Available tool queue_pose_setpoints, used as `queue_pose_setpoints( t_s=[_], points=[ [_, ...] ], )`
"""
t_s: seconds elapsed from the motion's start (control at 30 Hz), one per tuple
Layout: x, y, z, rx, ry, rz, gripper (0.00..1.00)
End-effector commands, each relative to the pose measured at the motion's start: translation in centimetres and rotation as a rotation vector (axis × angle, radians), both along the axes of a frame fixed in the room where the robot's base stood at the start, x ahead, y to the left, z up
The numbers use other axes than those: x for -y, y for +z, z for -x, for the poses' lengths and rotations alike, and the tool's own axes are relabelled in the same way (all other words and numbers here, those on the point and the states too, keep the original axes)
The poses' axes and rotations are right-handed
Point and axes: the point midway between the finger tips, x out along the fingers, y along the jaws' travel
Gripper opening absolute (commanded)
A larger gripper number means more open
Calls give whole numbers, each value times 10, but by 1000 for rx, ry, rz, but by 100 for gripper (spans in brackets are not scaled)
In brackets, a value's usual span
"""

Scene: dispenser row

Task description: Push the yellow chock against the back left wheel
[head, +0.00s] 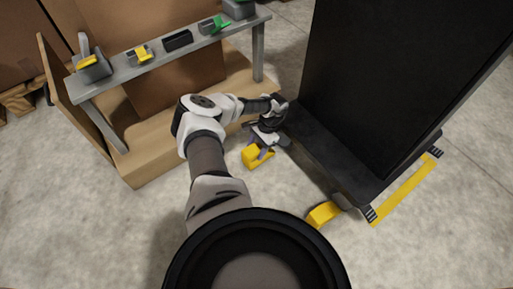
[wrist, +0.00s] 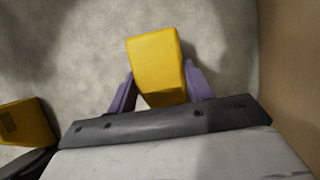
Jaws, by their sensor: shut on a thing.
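A yellow chock (head: 256,158) is between the fingers of my gripper (head: 264,151), low over or on the floor; I cannot tell whether it touches the floor. In the wrist view, the same yellow chock (wrist: 156,62) sits between two purple fingers, and my gripper (wrist: 160,88) is shut on it. It is left of the tall black cart (head: 345,180), apart from it in the head view. A second yellow chock (head: 322,214) lies at the cart's near corner by a wheel; it also shows in the wrist view (wrist: 24,122). The wheel beside my gripper is not clearly visible.
A grey shelf (head: 165,55) with several small dispensers stands at the back left, above a wooden platform (head: 150,165). A yellow floor strip (head: 404,192) with striped ends lies right of the cart. The floor left of the near chock is clear.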

Motion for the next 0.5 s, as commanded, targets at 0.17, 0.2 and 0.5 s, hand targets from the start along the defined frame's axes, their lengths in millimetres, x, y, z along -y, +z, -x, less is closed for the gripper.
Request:
queue_pose_setpoints(
  t_s=[0.17,0.2,0.5],
  points=[
    [0,0,0,1,0,-1,21],
    [0,0,0,1,0,-1,21],
    [0,0,0,0,0,0,76]
  ],
)
